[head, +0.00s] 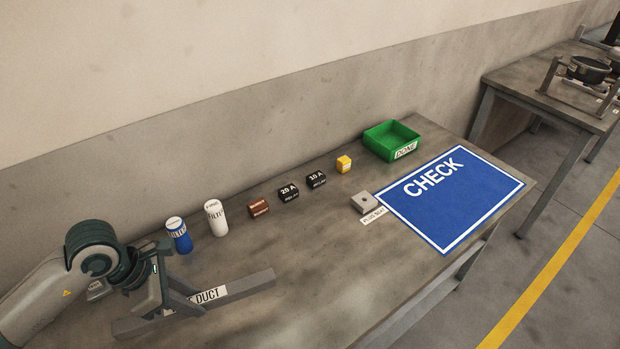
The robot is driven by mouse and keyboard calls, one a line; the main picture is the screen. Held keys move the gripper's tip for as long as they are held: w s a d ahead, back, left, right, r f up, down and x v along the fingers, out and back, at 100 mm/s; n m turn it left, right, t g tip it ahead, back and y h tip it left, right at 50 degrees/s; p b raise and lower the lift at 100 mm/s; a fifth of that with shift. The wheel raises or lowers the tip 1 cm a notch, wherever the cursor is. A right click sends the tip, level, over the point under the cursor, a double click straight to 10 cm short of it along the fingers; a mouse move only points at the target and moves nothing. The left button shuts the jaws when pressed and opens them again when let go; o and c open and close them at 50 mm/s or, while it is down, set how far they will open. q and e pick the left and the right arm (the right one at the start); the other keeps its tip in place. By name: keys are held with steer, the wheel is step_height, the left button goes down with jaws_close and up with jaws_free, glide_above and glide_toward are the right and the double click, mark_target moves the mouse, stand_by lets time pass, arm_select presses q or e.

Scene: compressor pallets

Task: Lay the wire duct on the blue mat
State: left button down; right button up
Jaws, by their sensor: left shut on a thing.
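The wire duct (249,287) is a long grey bar with a white label reading "DUCT", at the lower left of the head view. My left gripper (168,304) is shut on it near its left half and hides part of the label. The duct is at or just above the table top; I cannot tell if it touches. The blue mat (450,212), with a white border and the word "CHECK", lies flat at the right end of the table and is empty. My right gripper is not in view.
Behind the duct stand a blue can (179,236), a white can (215,218), a brown block (258,209), two black blocks (288,194) and a yellow block (343,164). A green bin (391,139) and a grey block (364,203) flank the mat. The front table area is clear.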

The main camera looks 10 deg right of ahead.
mark_target(182, 316)
arm_select(q)
steer(key=f+m+g, duration=0.1)
steer(key=m, duration=0.1)
steer(key=s+f+m, duration=0.1)
steer(key=m, duration=0.1)
steer(key=shift+a+f+m+g, duration=0.1)
steer(key=shift+m+g, duration=0.3)
steer(key=m, duration=0.2)
steer(key=f+m+g, duration=0.1)
steer(key=s+m+g, duration=0.1)
steer(key=m, duration=0.1)
steer(key=shift+s+a+f+m+y+b, duration=0.1)
steer(key=shift+a+f+m+y+b, duration=0.2)
steer(key=shift+f+y+b, duration=0.1)
steer(key=m, duration=0.3)
steer(key=s+a+f+m+g+y, duration=0.1)
steer(key=shift+m, duration=0.3)
steer(key=m, duration=0.2)
steer(key=a+m+y, duration=0.1)
steer(key=m, duration=0.1)
steer(key=s+f+m+y, duration=0.1)
steer(key=shift+a+m+g+b, duration=0.2)
steer(key=shift+m+g+b, duration=0.1)
steer(key=shift+m, duration=0.1)
steer(key=shift+w+d, duration=0.1)
steer(key=shift+d, duration=0.05)
